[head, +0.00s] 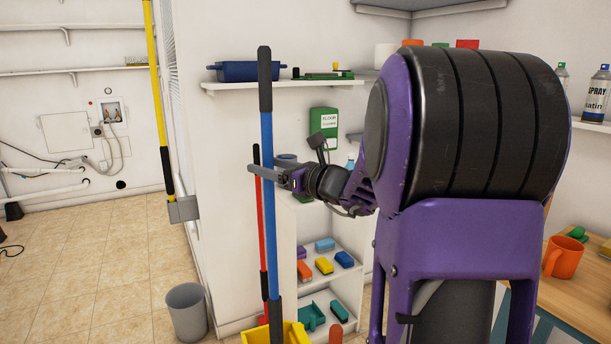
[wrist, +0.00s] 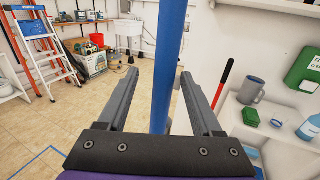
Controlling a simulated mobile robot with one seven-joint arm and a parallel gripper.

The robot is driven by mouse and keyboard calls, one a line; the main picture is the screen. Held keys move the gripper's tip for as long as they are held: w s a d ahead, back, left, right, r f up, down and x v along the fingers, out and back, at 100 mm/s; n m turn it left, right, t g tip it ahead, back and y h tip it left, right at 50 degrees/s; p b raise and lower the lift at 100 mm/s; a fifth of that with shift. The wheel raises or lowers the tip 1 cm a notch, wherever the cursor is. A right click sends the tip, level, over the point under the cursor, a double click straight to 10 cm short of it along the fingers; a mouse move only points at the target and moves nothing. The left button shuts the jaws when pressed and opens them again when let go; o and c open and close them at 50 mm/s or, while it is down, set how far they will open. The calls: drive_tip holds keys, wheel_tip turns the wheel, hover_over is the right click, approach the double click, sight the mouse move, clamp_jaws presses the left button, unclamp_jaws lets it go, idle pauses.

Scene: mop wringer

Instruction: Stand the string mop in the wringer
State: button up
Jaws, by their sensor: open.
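A long blue pole with a dark grip at the top (head: 267,130), likely the string mop's handle, stands nearly upright. Its dark lower end meets a yellow object (head: 292,335), likely the wringer, cut off by the frame's bottom edge. No mop strings show, so I cannot tell how the mop's foot sits. My gripper (head: 268,173) is at the pole's upper half. In the wrist view my gripper (wrist: 158,74) is open, its fingers on either side of the blue pole (wrist: 166,60), with gaps showing.
A red pole (head: 260,215) stands close behind the blue one. A grey bin (head: 187,312) is on the floor at left, near a yellow pole (head: 155,90). Shelves (head: 322,258) with sponges stand just right. Open tiled floor (head: 80,280) lies left.

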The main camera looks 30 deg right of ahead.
drive_tip(key=v, duration=1.3)
drive_tip(key=shift+s+p, duration=0.35)
drive_tip(key=shift+p, duration=0.05)
drive_tip(key=shift+d, duration=0.1)
drive_tip(key=v, duration=0.8)
drive_tip(key=shift+p, duration=0.4)
